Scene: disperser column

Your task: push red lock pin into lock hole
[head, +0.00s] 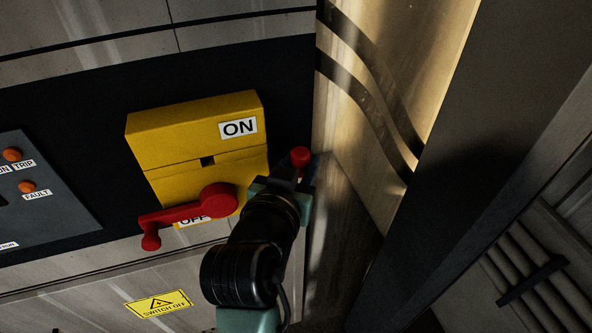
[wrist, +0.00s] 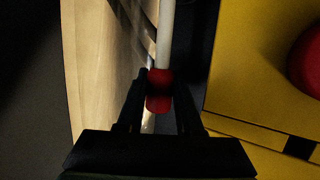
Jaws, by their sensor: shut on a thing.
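The red lock pin (wrist: 159,102) has a red head and a pale shaft (wrist: 165,35). My gripper (wrist: 159,84) is shut on the red head, and the shaft points away from the jaws. In the head view the red head (head: 300,156) shows at the tip of my gripper (head: 298,172), right of the yellow switch box (head: 155,127). A small dark square opening (head: 208,161) is in the box front and also shows in the wrist view (wrist: 299,147). I cannot tell whether it is the lock hole. The pin is beside the box, apart from this opening.
A red rotary handle (head: 218,199) on the box points left over a partly hidden OFF label (head: 188,222). The ON label (head: 238,127) is above. A metal wall (head: 365,90) stands close right of my gripper. A grey panel with orange lamps (head: 27,186) is at left.

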